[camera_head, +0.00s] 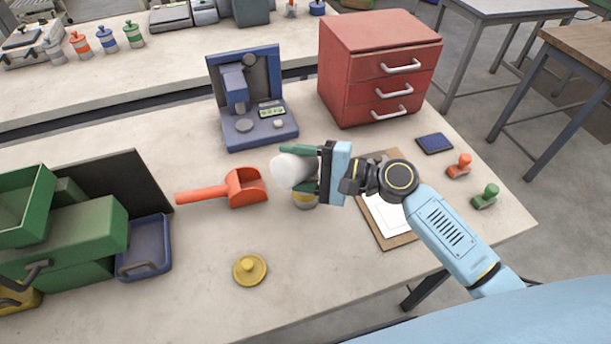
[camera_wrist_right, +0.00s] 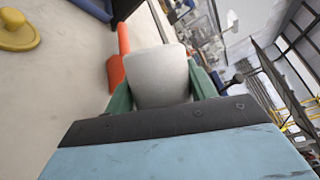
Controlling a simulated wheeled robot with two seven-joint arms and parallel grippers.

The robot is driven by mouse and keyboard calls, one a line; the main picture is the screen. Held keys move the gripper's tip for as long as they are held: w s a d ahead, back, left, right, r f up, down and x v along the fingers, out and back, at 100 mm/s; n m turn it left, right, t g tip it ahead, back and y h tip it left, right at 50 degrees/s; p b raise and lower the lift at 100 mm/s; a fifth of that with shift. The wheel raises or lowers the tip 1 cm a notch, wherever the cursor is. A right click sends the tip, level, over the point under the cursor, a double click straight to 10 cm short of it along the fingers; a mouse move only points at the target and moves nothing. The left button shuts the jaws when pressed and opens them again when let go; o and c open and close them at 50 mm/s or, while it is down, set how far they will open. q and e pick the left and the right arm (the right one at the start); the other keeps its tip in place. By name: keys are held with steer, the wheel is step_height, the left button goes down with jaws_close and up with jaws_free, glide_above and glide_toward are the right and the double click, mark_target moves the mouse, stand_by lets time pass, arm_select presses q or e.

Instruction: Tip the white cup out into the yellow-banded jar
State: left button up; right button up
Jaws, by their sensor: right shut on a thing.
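The white cup (camera_head: 290,171) is between the green fingers of my right gripper (camera_head: 308,172), which is shut on it. The cup is tipped well over, held above the table; its inside and contents cannot be seen. In the right wrist view the cup (camera_wrist_right: 160,76) shows between the fingers (camera_wrist_right: 160,92). The jar (camera_head: 306,200), with a bit of yellow showing, stands below the gripper and is mostly hidden by it. A round yellow lid (camera_head: 250,269) with a knob lies on the table in front; it also shows in the wrist view (camera_wrist_right: 18,32). My left gripper is not in view.
An orange scoop (camera_head: 240,188) lies left of the cup. A blue device (camera_head: 250,100) and red drawers (camera_head: 375,70) stand behind. A clipboard (camera_head: 390,220) lies under my right arm. Green bins (camera_head: 80,235) and a blue tray (camera_head: 146,247) stand left.

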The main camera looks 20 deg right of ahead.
steer(key=shift+w+d+r+m+y+b, duration=0.1)
steer(key=shift+w+d+m+y+b, duration=0.15)
steer(key=shift+m, duration=0.2)
steer(key=shift+d+r+m+y+b, duration=0.15)
steer(key=shift+m+b, duration=0.15)
steer(key=shift+m, duration=0.15)
stand_by(1.3)
steer(key=shift+a, duration=0.1)
